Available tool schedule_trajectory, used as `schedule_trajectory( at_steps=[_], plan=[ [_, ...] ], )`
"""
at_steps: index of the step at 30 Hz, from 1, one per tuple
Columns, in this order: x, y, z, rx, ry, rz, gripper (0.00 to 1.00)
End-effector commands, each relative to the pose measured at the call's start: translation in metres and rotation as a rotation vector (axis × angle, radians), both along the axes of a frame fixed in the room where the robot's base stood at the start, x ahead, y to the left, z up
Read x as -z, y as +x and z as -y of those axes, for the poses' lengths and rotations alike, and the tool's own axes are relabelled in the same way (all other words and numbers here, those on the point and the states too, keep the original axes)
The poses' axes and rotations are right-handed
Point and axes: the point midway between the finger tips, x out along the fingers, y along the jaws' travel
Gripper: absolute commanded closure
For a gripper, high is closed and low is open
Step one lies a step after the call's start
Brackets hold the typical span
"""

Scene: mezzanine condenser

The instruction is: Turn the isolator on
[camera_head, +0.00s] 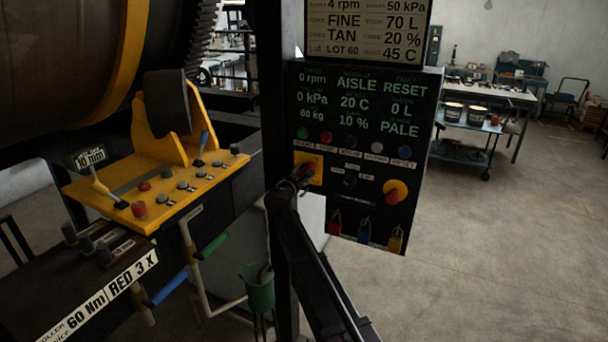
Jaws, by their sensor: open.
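A black control panel (345,160) stands on a post in the middle of the head view. A square yellow plate (316,163) sits at its left edge, with a dark part and a bit of red in front of it; this looks like the isolator. My gripper (303,174) is at this plate, at the end of my dark arm coming up from below. It covers much of the plate, so the handle's position and any contact are hidden. The gripper is open. A red knob on a round yellow base (395,192) is at the panel's right.
A yellow console (165,185) with levers and knobs stands left, beside a large drum (60,60). Open floor lies right (500,260), before workbenches (490,90).

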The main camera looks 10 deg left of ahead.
Motion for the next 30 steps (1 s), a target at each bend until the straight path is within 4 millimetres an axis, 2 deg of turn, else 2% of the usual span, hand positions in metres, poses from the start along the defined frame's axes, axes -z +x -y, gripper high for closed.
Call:
schedule_trajectory(
  at_steps=[8,21,30],
  plan=[
    [0.0,-0.023,-0.008,-0.003,0.0,0.0,0.31],
    [0.0,-0.088,-0.031,-0.002,0.0,0.001,0.31],
    [0.0,-0.11,-0.04,-0.001,-0.001,0.0,0.31]
  ],
)
